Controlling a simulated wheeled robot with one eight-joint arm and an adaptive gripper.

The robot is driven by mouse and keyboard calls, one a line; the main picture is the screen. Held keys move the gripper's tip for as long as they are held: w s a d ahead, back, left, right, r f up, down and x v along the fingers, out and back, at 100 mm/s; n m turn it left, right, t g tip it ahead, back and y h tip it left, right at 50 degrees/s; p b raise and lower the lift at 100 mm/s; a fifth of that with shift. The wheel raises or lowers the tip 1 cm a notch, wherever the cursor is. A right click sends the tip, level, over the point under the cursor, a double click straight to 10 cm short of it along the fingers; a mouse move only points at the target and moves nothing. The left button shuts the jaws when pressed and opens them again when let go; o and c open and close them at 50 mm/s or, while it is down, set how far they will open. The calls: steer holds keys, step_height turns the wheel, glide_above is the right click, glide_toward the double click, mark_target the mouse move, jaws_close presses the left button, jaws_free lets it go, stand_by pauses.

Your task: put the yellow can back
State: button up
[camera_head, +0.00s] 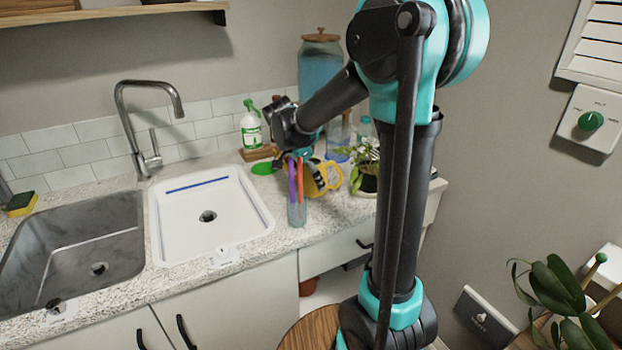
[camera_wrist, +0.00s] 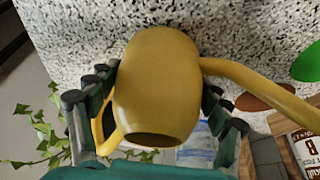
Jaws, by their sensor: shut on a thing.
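The yellow can (camera_head: 316,187) is a rounded watering can with a loop handle. It is at the right part of the counter, partly hidden by my gripper (camera_head: 312,172) and a glass in front. In the wrist view the yellow can (camera_wrist: 158,75) fills the middle, its spout reaching right and its handle at the lower left. The dark green fingers of my gripper (camera_wrist: 158,108) are closed on both sides of its body. I cannot tell whether its base touches the counter.
A clear glass (camera_head: 297,213) with purple and orange items stands close in front of the can. A potted plant (camera_head: 368,178) is just right. A spray bottle (camera_head: 251,128) and green disc (camera_head: 264,168) are behind left. The white sink (camera_head: 210,195) lies left.

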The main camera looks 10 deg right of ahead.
steer(key=shift+f, duration=0.1)
steer(key=o, duration=1.7)
steer(key=shift+o, duration=0.2)
steer(key=v, duration=1.2)
steer(key=shift+s, duration=0.15)
